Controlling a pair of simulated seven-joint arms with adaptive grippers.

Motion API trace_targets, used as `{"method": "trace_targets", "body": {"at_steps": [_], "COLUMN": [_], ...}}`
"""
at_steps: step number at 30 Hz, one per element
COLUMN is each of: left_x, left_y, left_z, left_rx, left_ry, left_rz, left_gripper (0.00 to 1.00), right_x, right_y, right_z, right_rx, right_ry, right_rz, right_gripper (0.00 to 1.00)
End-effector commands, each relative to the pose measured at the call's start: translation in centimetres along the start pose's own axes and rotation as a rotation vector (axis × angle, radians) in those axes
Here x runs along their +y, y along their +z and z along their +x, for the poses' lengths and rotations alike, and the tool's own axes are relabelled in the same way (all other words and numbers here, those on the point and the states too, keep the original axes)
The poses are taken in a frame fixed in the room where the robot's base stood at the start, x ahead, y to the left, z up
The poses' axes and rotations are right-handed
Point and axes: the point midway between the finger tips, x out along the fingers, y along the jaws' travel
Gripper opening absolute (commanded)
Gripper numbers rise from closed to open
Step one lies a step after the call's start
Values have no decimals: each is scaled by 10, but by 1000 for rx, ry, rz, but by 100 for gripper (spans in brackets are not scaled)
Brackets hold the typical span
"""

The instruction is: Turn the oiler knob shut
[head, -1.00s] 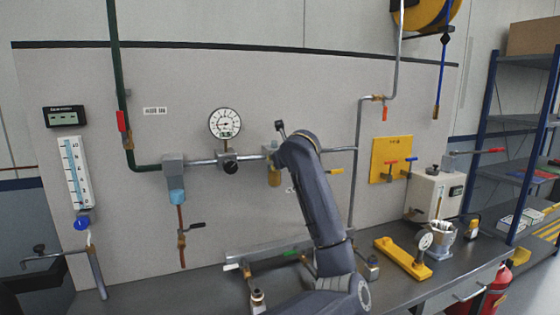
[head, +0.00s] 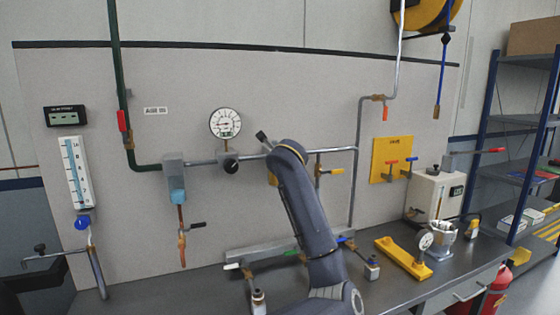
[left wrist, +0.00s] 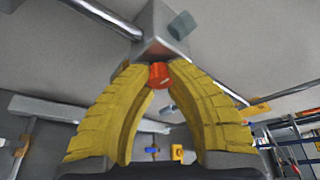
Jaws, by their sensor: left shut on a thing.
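In the left wrist view, the two yellow fingers of my left gripper (left wrist: 160,82) close around an orange-red knob (left wrist: 158,75). The knob sits against a grey block (left wrist: 160,38), which I take for the oiler body. A pipe joins the block from the upper left, and a short grey-green cylinder stands out of it. In the head view my left arm covers the oiler on the horizontal air line, and the knob and fingertips are hidden. I cannot tell the knob's angle. My right gripper is in neither view.
On the same line are a round gauge (head: 225,123), a black regulator knob (head: 231,167) and a filter with a cyan bowl (head: 177,196). A yellow panel (head: 392,160) with small levers is to the right. The bench holds a yellow fixture (head: 402,258) and small fittings.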

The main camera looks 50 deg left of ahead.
Motion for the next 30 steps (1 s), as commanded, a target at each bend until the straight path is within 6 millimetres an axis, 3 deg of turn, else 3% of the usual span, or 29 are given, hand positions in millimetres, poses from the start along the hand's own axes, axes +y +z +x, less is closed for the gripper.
{"method": "trace_targets", "body": {"at_steps": [10, 11, 18, 30], "left_x": [3, 3, 1, 0], "left_y": [-4, -5, -2, -1], "left_z": [2, 2, 1, -8], "left_rx": [9, 10, 5, 1], "left_ry": [6, 6, 3, 0], "left_rz": [-1, -1, -1, -1], "left_gripper": [0, 20, 48, 48], "right_x": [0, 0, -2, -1], "right_y": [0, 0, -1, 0], "right_z": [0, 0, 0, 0], "right_rx": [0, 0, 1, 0], "right_ry": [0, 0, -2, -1], "right_rz": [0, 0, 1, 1], "right_gripper": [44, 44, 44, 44]}}
